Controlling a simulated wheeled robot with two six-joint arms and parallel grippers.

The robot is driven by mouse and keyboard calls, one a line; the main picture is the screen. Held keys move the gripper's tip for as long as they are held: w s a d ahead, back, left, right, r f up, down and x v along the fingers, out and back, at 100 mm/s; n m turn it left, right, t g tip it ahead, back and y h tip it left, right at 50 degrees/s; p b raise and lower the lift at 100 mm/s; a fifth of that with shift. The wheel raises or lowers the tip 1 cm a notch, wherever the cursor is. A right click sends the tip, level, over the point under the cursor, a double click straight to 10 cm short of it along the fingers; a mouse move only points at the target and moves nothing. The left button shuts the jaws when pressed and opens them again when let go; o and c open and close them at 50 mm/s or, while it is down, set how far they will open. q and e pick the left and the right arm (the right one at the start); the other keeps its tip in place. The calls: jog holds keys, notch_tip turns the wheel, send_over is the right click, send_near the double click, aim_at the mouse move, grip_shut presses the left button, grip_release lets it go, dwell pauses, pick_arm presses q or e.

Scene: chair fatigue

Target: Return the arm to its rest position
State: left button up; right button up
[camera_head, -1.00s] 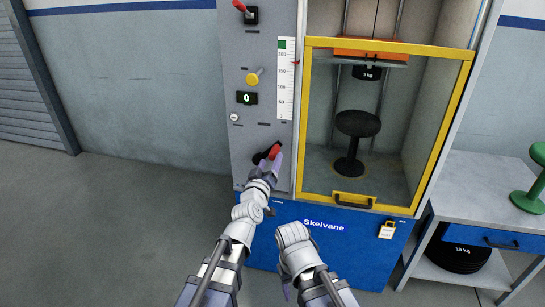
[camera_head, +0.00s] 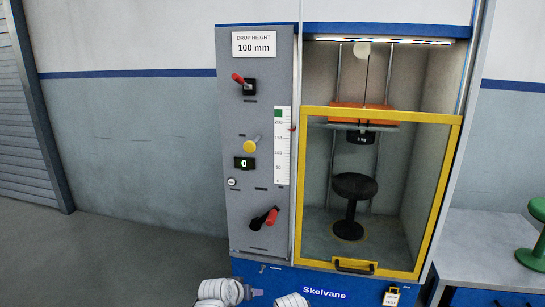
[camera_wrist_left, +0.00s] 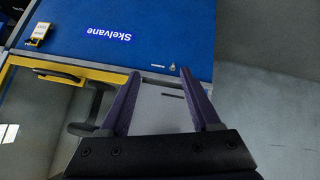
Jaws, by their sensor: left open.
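My left arm (camera_head: 218,290) is at the bottom edge of the head view, below the control panel. The left gripper's purple fingertip (camera_head: 254,292) shows beside it, low in front of the machine's blue base. In the left wrist view the left gripper (camera_wrist_left: 158,74) is open, with nothing between its fingers. The red-and-black crank handle (camera_head: 264,217) on the panel is apart from the gripper. Only a white link of my right arm (camera_head: 291,300) shows at the bottom edge; its gripper is out of the picture.
The test machine stands ahead with a yellow-framed door (camera_head: 303,190), shut over a black stool (camera_head: 353,190). A red lever (camera_head: 238,79) and yellow knob (camera_head: 250,146) are on the panel. A grey bench (camera_head: 480,240) with a green stool (camera_head: 535,232) is at right. Floor at left is clear.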

pick_arm(q)
jog(key=s+a+f+g+y, duration=0.2)
jog(key=s+a+f+g, duration=0.15)
jog(key=s+a, duration=0.2)
jog(key=s+a+f+g+y, duration=0.1)
jog(key=s+a+f+g, duration=0.25)
jog(key=s, duration=0.35)
jog(key=s+d+r+m+p, duration=0.1)
jog(key=s+d+r+p, duration=0.2)
jog(key=r+p, duration=0.9)
jog(key=s+d+r+m+g+y+p, duration=0.1)
jog(key=s+d+r+m+p, duration=0.1)
jog(key=d+r+p, duration=0.5)
notch_tip(320, 180, up, 7)
jog(key=s+p, duration=0.1)
jog(key=p, duration=0.4)
jog(key=shift+p, duration=0.35)
jog(key=shift+s+d+f, duration=0.1)
jog(key=shift+f, duration=0.05)
